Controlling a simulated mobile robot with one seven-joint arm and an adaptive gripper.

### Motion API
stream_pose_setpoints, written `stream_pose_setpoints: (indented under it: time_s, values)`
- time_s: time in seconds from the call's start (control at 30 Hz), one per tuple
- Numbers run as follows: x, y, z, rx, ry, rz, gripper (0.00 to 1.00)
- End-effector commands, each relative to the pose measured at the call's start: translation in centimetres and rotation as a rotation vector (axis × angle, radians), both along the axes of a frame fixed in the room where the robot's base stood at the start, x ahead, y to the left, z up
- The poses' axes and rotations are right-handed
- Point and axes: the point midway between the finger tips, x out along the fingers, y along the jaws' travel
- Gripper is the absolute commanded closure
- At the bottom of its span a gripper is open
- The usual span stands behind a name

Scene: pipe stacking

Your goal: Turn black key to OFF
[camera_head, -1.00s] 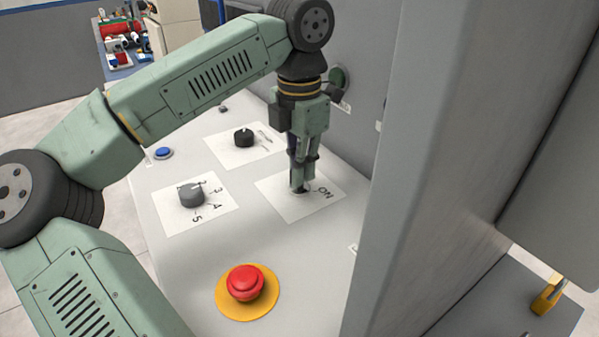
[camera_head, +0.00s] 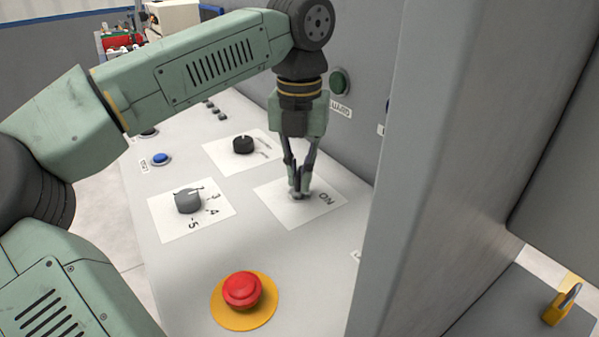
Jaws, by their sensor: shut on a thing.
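My gripper (camera_head: 299,188) points straight down over a white label plate (camera_head: 273,194) marked ON, on the grey panel. Its fingers are shut on the key at the plate's middle. The key is almost wholly hidden by the fingertips, so its colour and exact angle cannot be told. The ON marking shows to the right of the fingertips. No OFF marking can be seen from here.
A grey numbered dial (camera_head: 188,203) is left of my gripper, and a black knob (camera_head: 243,145) is behind it. A red mushroom button (camera_head: 243,289) is in front. A grey upright panel (camera_head: 455,150) stands close on the right. A blue button (camera_head: 160,159) is far left.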

Motion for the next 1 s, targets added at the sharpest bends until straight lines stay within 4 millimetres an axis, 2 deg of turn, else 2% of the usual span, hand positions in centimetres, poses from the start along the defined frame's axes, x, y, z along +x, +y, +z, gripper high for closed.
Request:
stream_pose_setpoints:
  time_s: [0.53, 0.57, 0.8, 0.87, 1.0]
  values:
    - [-0.02, 0.05, 0.0, 0.0, 0.001, 0.028, 1.0]
    - [-0.02, 0.05, 0.0, 0.0, 0.001, 0.028, 0.9]
    - [-0.01, 0.02, -0.01, 0.0, 0.001, 0.027, 0.74]
    - [-0.01, 0.02, -0.01, 0.0, 0.001, 0.026, 0.71]
    - [-0.01, 0.01, -0.01, 0.0, 0.001, 0.026, 0.71]
